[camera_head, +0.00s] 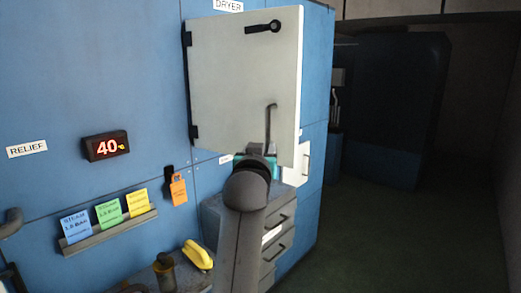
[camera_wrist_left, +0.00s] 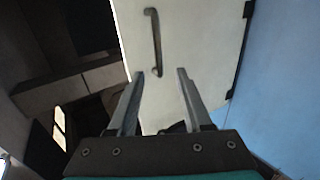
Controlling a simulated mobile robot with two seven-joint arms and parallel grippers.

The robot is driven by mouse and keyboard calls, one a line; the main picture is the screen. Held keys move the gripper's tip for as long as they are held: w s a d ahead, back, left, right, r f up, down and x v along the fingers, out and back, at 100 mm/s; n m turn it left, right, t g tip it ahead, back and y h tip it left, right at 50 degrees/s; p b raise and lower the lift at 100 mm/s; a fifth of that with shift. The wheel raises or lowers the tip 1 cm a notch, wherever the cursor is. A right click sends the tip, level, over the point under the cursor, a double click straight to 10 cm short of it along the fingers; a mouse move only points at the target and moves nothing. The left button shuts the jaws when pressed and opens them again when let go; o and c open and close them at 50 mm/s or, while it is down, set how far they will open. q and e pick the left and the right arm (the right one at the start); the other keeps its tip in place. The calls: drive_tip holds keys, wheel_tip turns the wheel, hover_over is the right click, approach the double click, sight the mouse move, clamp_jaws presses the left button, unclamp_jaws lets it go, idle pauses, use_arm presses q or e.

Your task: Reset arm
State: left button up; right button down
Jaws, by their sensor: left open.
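The white dryer door (camera_head: 235,85) stands swung out from the blue wall, with its hinges on the left and a dark handle (camera_head: 270,125) near its lower right. My left arm rises from the bottom middle of the head view and hides most of its gripper, which is in front of the door's lower part. In the left wrist view my left gripper (camera_wrist_left: 159,76) is open with nothing between its fingers. The door (camera_wrist_left: 195,35) fills the view ahead, and its handle (camera_wrist_left: 153,42) shows just beyond the fingertips, apart from them. My right gripper is not in view.
A red display (camera_head: 105,146) reads 40. Blue, green and yellow cards stand on a small ledge (camera_head: 108,233). An orange tag (camera_head: 178,189) hangs on the wall. A yellow object (camera_head: 197,255) lies below. Grey drawers (camera_head: 280,233) are behind my arm. The floor (camera_head: 400,240) at right is clear.

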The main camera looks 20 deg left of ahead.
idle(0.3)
